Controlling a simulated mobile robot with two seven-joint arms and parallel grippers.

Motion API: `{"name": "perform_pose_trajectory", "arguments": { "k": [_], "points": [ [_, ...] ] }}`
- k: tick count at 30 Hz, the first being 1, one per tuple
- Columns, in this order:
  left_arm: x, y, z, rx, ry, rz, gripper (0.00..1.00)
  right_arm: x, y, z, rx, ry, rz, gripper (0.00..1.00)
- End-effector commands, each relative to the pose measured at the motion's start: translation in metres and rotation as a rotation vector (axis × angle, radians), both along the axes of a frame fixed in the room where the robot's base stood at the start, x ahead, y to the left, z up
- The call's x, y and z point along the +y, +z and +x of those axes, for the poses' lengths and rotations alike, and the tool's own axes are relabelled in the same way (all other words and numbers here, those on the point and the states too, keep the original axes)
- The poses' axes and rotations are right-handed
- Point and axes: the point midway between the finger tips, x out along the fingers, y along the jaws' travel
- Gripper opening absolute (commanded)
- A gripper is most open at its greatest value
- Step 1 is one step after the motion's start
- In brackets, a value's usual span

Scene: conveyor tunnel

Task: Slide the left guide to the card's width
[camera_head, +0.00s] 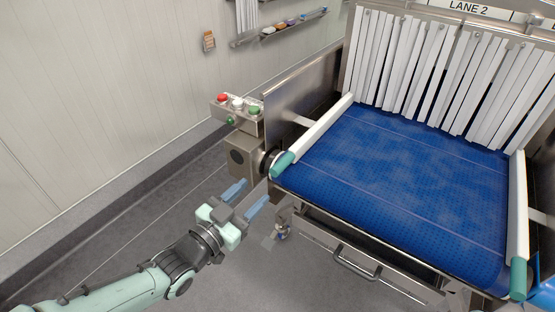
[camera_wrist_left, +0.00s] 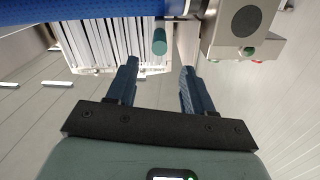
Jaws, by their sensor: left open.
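The left guide (camera_head: 321,127) is a white rail along the left edge of the blue conveyor belt, with a green end cap (camera_head: 283,165) toward me. My left gripper (camera_head: 246,198) is open and empty, a little below and left of that cap, apart from it. In the left wrist view the green cap (camera_wrist_left: 159,42) shows just beyond and between my open fingertips (camera_wrist_left: 158,70). A small orange-brown plate (camera_head: 208,41) hangs on the wall; I cannot tell whether it is the card. My right gripper is not in view.
The blue belt (camera_head: 400,180) is bare, with a right guide (camera_head: 518,215) and white strip curtains (camera_head: 430,70) behind. A control box (camera_head: 237,106) with red, white and green buttons stands left of the belt. A metal handle (camera_head: 357,265) sits below the belt's front edge.

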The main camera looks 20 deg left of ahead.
Motion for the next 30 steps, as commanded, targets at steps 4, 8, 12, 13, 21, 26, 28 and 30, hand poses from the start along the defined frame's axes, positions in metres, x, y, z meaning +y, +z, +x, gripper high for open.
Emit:
{"name": "perform_pose_trajectory", "arguments": {
  "k": [4,8,12,13,21,26,28,30],
  "points": [
    [-0.010,-0.002,0.028,0.004,-0.001,-0.002,0.52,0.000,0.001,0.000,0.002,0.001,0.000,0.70],
    [-0.020,-0.002,0.055,0.005,-0.001,-0.003,0.52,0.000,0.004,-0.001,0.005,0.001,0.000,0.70],
    [-0.030,-0.001,0.081,0.003,-0.001,-0.003,0.52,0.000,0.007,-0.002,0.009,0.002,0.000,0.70],
    [-0.032,-0.001,0.086,0.004,0.000,-0.003,0.52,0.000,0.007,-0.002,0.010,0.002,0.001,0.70],
    [-0.040,-0.001,0.111,0.004,0.001,-0.002,0.52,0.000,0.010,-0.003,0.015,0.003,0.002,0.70],
    [-0.041,-0.001,0.114,0.003,0.002,-0.002,0.52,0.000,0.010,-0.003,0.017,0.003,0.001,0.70],
    [-0.041,-0.001,0.114,0.003,0.002,-0.002,0.52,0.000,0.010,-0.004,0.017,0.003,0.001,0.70],
    [-0.041,-0.001,0.113,0.003,0.002,-0.002,0.52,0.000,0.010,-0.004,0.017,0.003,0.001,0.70]
  ]
}}
